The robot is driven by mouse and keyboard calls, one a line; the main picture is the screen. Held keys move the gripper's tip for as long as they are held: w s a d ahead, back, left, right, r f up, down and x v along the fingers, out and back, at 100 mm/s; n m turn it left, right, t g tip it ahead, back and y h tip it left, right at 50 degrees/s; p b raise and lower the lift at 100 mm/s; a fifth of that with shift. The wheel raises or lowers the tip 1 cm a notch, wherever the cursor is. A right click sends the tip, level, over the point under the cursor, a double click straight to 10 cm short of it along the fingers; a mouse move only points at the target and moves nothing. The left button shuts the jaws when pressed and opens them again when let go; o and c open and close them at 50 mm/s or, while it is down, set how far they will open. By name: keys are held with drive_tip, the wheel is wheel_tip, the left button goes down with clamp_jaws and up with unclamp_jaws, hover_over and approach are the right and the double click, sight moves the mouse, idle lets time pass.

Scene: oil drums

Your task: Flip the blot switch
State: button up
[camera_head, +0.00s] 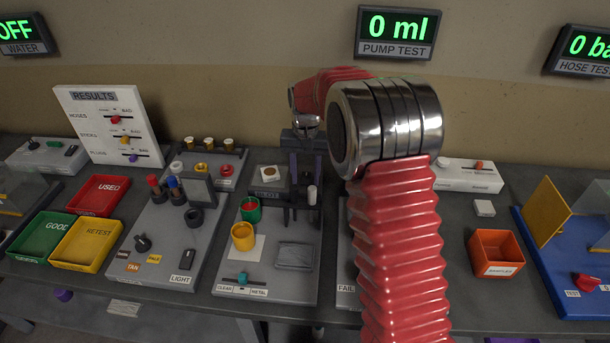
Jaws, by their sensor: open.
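A teal slider switch (242,279) sits at the front of a grey panel (228,286), between labels that read CLEAR and METAL. A white pad with a brown spot (273,174) lies on a dark block at the back of this panel; the block's label is too small to read surely. My gripper (303,217) is dark, points down and is open, over the panel's back right, right of the pad and well behind the slider. A small white cylinder (312,195) shows by its right finger; I cannot tell whether they touch.
Green and yellow cups (243,237) and a grey cloth-like pad (295,256) stand between gripper and slider. Left is a panel with a LIGHT switch (187,259). An orange bin (496,253) is at right. My red-sleeved arm hides the panel marked FAIL (346,288).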

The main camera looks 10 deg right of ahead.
drive_tip(key=shift+c, duration=0.6)
clamp_jaws()
drive_tip(key=shift+w+g, duration=0.15)
drive_tip(key=shift+g, duration=0.25)
drive_tip(key=shift+w+d+r+g+y, duration=0.1)
drive_tip(key=shift+w+g+y, duration=0.15)
drive_tip(key=shift+g, duration=0.25)
drive_tip(key=shift+w+g+y, duration=0.1)
drive_tip(key=shift+g+y, duration=0.15)
drive_tip(key=shift+g, duration=0.25)
drive_tip(key=shift+w+r+g, duration=0.1)
drive_tip(key=shift+w+g, duration=0.05)
drive_tip(key=shift+g, duration=0.65)
drive_tip(key=shift+o, duration=0.6)
unclamp_jaws()
